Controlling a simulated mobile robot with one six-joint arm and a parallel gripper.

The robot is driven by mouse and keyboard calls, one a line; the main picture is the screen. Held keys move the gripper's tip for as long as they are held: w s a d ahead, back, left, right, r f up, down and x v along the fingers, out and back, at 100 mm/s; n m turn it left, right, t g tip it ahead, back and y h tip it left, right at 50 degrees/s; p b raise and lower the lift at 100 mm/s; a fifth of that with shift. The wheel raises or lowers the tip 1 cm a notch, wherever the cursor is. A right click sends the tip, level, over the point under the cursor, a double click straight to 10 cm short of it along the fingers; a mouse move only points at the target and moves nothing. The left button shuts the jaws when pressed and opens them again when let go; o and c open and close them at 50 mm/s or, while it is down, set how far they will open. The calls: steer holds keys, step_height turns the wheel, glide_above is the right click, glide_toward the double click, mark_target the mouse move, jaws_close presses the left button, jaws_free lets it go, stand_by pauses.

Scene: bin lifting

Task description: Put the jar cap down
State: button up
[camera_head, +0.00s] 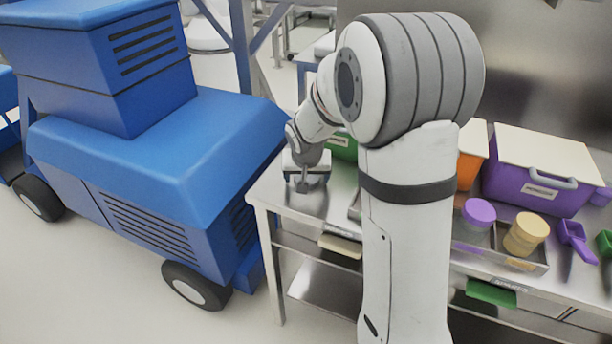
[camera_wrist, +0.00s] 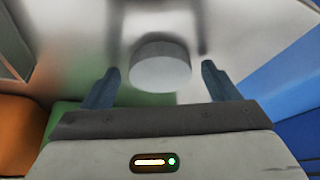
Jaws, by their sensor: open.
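The jar cap (camera_wrist: 160,66) is a round, pale grey disc in the wrist view, on the shiny metal table top. It lies between my gripper's two dark fingers, with a gap on each side. My gripper (camera_wrist: 160,72) is open. In the head view my gripper (camera_head: 304,184) points down over the left end of the metal table (camera_head: 275,190). I cannot make out the cap there.
A green bin (camera_head: 342,148), an orange bin (camera_head: 468,165) and a purple bin (camera_head: 530,192) stand along the table's back. A tray (camera_head: 540,269) holds a purple-lidded jar (camera_head: 478,215) and a yellow-lidded jar (camera_head: 525,234). A blue vehicle (camera_head: 170,150) stands close on the left.

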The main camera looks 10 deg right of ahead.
steer(key=v, duration=1.1)
steer(key=s+d+r+n+g+y+p, duration=0.1)
steer(key=s+r+n+g+p, duration=0.1)
steer(key=s, duration=2.1)
steer(key=shift+s+r+n+p, duration=0.2)
steer(key=shift+r+n+p, duration=0.1)
steer(key=shift+r+p, duration=0.5)
steer(key=shift+f, duration=0.35)
steer(key=shift+c, duration=0.2)
